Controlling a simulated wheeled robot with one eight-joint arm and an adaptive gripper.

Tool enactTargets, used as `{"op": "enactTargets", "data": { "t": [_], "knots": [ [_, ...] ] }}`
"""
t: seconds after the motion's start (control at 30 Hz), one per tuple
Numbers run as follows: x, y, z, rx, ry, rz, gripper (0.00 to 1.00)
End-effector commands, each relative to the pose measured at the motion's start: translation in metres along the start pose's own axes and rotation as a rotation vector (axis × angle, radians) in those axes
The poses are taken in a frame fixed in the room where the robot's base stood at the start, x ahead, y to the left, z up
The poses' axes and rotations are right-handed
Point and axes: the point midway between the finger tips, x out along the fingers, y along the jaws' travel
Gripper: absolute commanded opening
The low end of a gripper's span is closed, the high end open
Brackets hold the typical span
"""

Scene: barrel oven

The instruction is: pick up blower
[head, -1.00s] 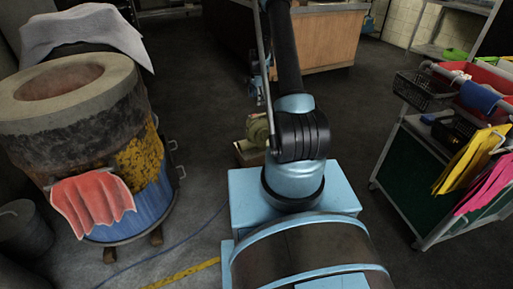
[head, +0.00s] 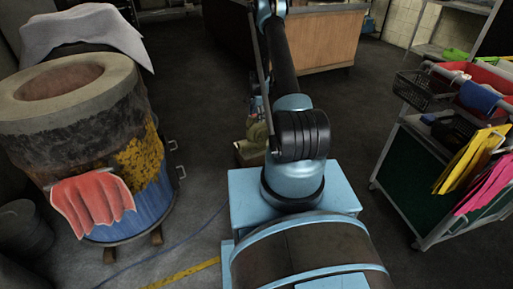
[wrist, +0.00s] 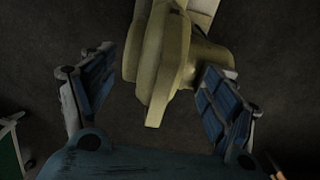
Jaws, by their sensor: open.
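The blower (wrist: 165,60) is a dull yellow-green body with a rounded housing and a tapering lower part. In the wrist view it lies between and beyond the two blue-padded fingers of my gripper (wrist: 155,100). The fingers are spread wide, and dark floor shows between the left finger and the blower. The right finger is close beside the housing; I cannot tell if they touch. In the head view the blower (head: 257,133) is small and partly hidden behind my arm, above a brown box. My gripper is mostly hidden there by my arm.
A barrel oven (head: 75,125) with a red cloth (head: 92,203) stands at the left. A trolley (head: 425,185) with baskets and coloured cloths stands at the right. A wooden counter (head: 325,40) is at the back. A blue hose crosses the floor, which is otherwise open around the trolley.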

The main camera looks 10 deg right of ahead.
Motion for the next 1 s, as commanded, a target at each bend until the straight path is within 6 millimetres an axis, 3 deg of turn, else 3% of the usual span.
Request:
{"op": "enactTargets", "data": {
  "t": [0.5,0.87,1.0],
  "knots": [
    [0.046,-0.008,-0.004,0.0,0.0,0.0,0.8],
    [0.053,-0.008,-0.004,0.0,0.0,0.0,0.8],
    [0.053,-0.008,-0.004,0.0,0.0,0.0,0.51]
  ]
}}
